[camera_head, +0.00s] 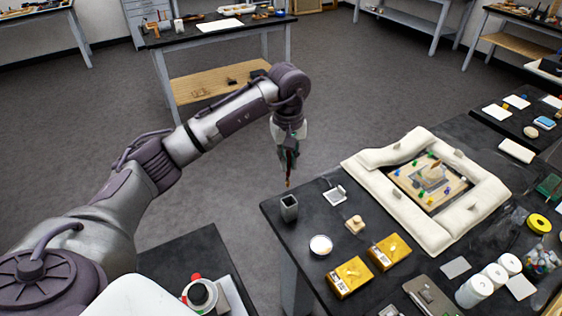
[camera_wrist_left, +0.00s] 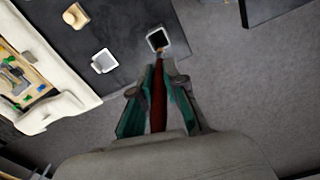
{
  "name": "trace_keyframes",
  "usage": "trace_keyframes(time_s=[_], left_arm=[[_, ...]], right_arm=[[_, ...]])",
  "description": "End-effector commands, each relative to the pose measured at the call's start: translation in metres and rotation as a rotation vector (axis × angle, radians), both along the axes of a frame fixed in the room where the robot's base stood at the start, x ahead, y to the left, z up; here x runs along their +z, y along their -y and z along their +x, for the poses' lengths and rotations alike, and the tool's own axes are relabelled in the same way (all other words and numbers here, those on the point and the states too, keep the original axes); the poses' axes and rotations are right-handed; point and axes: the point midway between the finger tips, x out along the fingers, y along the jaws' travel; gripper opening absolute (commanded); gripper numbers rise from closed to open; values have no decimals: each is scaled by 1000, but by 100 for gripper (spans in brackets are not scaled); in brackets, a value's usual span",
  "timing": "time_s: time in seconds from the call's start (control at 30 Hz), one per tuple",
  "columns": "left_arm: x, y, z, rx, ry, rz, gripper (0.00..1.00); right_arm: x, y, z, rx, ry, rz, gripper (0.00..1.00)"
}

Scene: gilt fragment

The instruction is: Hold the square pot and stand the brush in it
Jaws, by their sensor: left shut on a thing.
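My left gripper (camera_head: 289,157) is shut on the brush (camera_head: 288,178), which hangs tip down. In the left wrist view the brush's dark red handle (camera_wrist_left: 158,100) lies between the green finger pads, with its tip toward the pot. The square pot (camera_head: 289,213) is dark grey and stands upright at the table's near left corner. Its open top also shows in the left wrist view (camera_wrist_left: 149,41). In the head view the brush tip is above and apart from the pot. In the wrist view the tip overlaps the pot's rim; the gap between them is hard to tell. My right gripper is not in view.
A small white square dish (camera_head: 335,195), a tan knobbed block (camera_head: 354,225) and a round white jar (camera_head: 321,245) stand near the pot. Yellow boxes (camera_head: 349,277) lie nearer. A cream padded frame (camera_head: 478,214) surrounds a board. Open floor lies left of the table.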

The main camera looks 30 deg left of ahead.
Motion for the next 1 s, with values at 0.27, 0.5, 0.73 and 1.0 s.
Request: trace_keyframes(time_s=[0.27,0.5,0.73,1.0], left_arm=[[1,2,1,-35,1,1,0],[1,2,1,-33,1,1,0],[-6,2,1,-31,0,3,0],[-24,2,1,-31,0,2,0]], right_arm=[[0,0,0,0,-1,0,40],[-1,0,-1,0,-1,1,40],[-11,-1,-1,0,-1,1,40],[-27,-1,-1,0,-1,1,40]])
